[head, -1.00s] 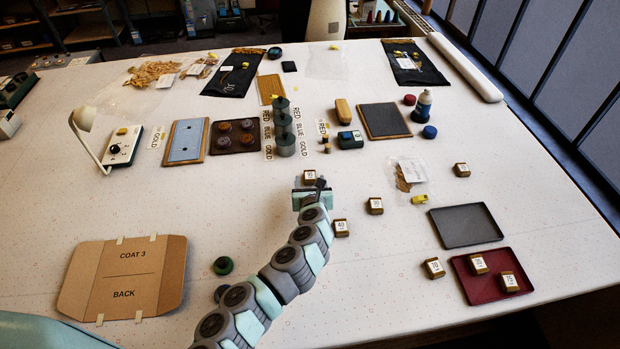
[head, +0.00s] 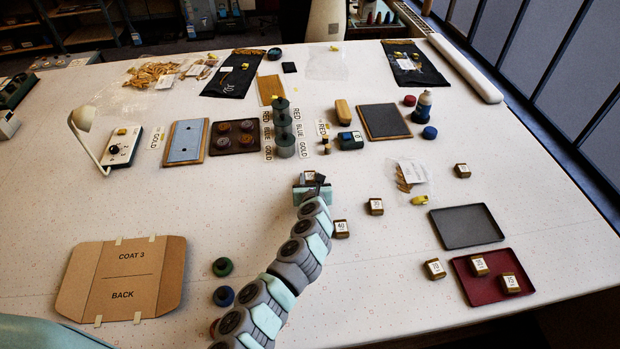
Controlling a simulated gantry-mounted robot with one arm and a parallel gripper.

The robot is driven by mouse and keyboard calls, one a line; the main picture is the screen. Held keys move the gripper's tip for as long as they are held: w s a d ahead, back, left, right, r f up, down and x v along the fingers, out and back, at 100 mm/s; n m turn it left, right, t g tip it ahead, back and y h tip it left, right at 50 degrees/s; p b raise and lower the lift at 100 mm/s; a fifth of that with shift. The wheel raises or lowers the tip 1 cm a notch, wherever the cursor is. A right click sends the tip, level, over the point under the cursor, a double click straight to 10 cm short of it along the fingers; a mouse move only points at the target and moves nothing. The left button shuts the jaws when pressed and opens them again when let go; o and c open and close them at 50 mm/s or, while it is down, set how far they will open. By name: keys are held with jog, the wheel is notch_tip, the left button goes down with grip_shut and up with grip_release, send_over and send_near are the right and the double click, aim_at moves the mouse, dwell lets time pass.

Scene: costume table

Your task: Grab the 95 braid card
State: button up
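Several small brown braid cards with white number labels lie on the pale table. One card (head: 308,175) is right at the tip of my gripper (head: 312,183) and is partly hidden by it; its number is too small to read for sure. I cannot tell whether the fingers are open or touching it. Nearby cards are one marked 40 (head: 341,229) just right of my arm, one further right (head: 375,207), and one at the far right (head: 462,171). Another card (head: 435,269) lies left of the dark red tray (head: 487,291), which holds two more.
An empty grey tray (head: 466,227) lies behind the red one. Green-grey spools (head: 283,130) stand beyond my gripper. Green (head: 222,267) and blue (head: 223,296) rolls sit left of my arm. A cardboard sheet (head: 122,280) lies front left. Table left of my gripper is clear.

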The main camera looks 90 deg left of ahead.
grip_shut()
